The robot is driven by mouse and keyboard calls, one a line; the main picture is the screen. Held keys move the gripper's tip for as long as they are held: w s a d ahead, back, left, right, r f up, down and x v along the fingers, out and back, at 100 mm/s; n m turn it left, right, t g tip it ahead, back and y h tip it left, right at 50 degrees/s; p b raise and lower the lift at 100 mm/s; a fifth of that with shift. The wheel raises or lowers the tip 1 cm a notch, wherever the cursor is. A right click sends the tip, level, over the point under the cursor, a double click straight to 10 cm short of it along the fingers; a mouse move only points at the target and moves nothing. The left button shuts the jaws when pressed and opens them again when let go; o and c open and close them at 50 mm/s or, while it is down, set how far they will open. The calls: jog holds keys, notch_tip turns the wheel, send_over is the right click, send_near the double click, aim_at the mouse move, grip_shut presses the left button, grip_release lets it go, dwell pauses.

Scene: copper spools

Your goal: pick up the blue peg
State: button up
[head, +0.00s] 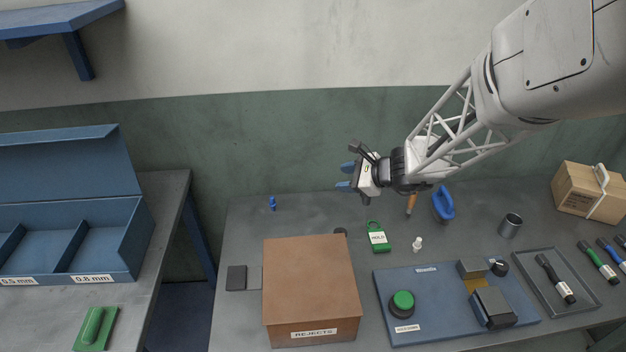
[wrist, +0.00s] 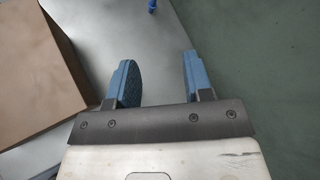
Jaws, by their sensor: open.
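The small blue peg (head: 272,203) stands on the grey table near its back left part, behind the brown box. It also shows at the top edge of the wrist view (wrist: 152,6), partly cut off, ahead of the fingers and roughly between them. My gripper (head: 346,176) is to the right of the peg and above the table, with its blue fingers pointing left. In the wrist view the two fingers (wrist: 158,80) are apart with nothing between them.
The brown REJECTS box (head: 311,282) stands in front of the peg and to the right. A green HOLD tag (head: 378,237) and a white small piece (head: 417,244) lie below my arm. A dark block (head: 236,278) lies left of the box. The table around the peg is clear.

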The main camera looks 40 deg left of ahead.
jog(key=s+a+f+m+y, duration=0.1)
jog(key=a+f+m, duration=0.2)
jog(key=a+f, duration=0.65)
jog(key=m+t, duration=0.1)
jog(key=m, duration=0.3)
send_near(273, 204)
jog(key=shift+y, duration=0.4)
jog(key=a, duration=0.4)
jog(key=shift+w+f, duration=0.1)
jog(key=shift+a, duration=0.1)
jog(key=shift+x, duration=1.2)
jog(key=shift+a+f, duration=0.1)
jog(key=shift+a, duration=0.1)
jog(key=shift+x, duration=2.4)
